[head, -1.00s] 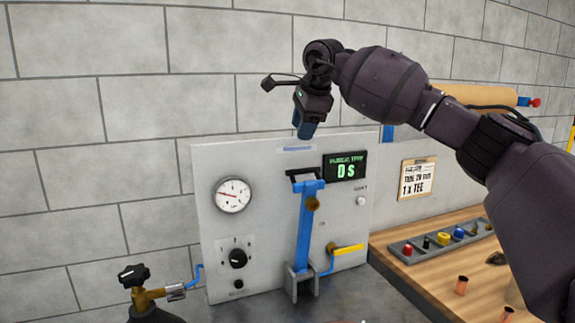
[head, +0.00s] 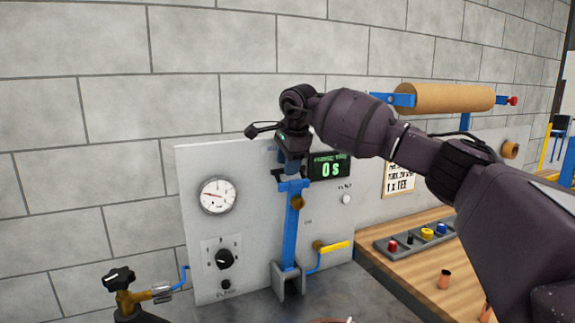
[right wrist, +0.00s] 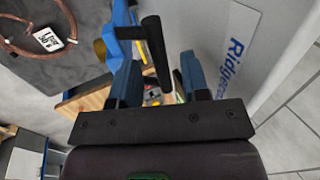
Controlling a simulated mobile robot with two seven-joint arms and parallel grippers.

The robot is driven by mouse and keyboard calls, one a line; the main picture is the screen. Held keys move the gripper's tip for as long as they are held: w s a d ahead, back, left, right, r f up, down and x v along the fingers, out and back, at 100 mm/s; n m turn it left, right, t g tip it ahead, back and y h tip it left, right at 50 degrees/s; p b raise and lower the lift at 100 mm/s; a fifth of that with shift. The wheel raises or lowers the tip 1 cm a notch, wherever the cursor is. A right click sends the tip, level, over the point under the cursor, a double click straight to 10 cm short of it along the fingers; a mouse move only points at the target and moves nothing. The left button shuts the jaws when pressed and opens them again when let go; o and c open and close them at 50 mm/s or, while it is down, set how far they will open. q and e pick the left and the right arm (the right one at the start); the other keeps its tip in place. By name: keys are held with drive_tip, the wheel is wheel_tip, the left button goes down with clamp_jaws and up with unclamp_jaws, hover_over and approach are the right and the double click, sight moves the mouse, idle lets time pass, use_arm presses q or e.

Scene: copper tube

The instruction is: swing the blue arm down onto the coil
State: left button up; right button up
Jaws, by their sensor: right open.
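The blue arm (head: 291,228) stands upright in its grey bracket in front of the white panel, with a black crossbar handle (head: 277,174) at its top. My right gripper (head: 291,170) is at that handle, coming from above. In the right wrist view the black handle (right wrist: 156,52) runs near and partly between the two blue fingers (right wrist: 158,85), which are apart. I cannot tell whether they touch it. The copper coil (right wrist: 22,42) with a white tag lies on the dark surface in the right wrist view; only a sliver of its rim (head: 330,320) shows in the head view. My left gripper is not in view.
The white panel (head: 200,265) carries a gauge (head: 217,195), a knob, a timer reading 0 s and a yellow-handled valve (head: 332,247). A gas bottle valve (head: 122,290) stands at left. The wooden bench (head: 400,262) at right holds a tray of coloured knobs and copper fittings.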

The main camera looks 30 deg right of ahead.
drive_tip(key=shift+w+f, duration=0.15)
drive_tip(key=shift+f, duration=0.25)
clamp_jaws()
idle(0.4)
